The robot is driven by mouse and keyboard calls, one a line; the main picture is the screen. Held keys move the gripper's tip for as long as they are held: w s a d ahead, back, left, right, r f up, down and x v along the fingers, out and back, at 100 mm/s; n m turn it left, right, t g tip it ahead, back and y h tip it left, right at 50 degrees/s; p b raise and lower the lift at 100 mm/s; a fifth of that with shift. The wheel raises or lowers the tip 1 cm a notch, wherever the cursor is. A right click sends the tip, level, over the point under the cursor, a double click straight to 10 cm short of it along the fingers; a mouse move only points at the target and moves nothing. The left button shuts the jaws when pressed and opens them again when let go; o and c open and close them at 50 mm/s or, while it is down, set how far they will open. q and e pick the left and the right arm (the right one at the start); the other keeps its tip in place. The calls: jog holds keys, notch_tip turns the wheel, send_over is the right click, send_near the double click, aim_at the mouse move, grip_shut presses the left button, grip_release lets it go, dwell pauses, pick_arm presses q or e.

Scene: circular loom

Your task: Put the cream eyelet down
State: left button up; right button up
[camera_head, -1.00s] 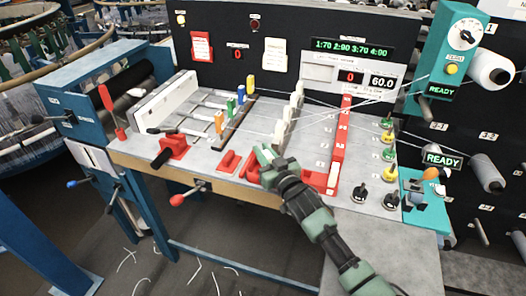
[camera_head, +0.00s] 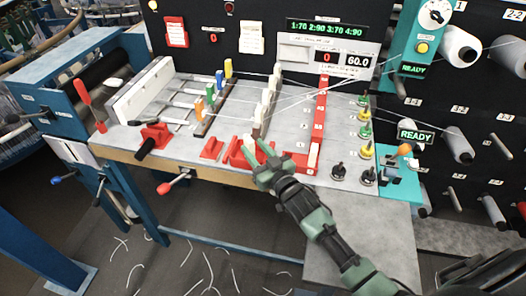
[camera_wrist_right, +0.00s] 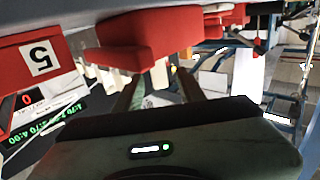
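A small cream piece (camera_head: 248,141), which seems to be the cream eyelet, shows at the tips of my right gripper (camera_head: 259,146), by a red holder (camera_head: 238,157) at the table's front edge. The fingers look spread apart, and I cannot tell whether they touch the piece. In the right wrist view the fingers (camera_wrist_right: 155,92) stand apart, with a pale patch between them just past a red block (camera_wrist_right: 140,45). A row of cream eyelets (camera_head: 268,97) stands on the table behind the gripper. My left gripper is not in view.
A red numbered strip (camera_head: 321,110) runs to the right of the gripper. Several black, green and yellow pegs (camera_head: 365,131) stand further right. Coloured eyelets (camera_head: 210,90) stand to the left. Thin threads cross above the table. Bare grey tabletop (camera_head: 185,145) shows at front left.

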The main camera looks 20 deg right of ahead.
jog(key=s, duration=0.2)
jog(key=s+d+p, duration=0.1)
jog(key=s, duration=0.1)
jog(key=shift+s, duration=0.25)
jog(key=shift+s+p, duration=0.3)
jog(key=shift+s, duration=0.1)
dwell(0.8)
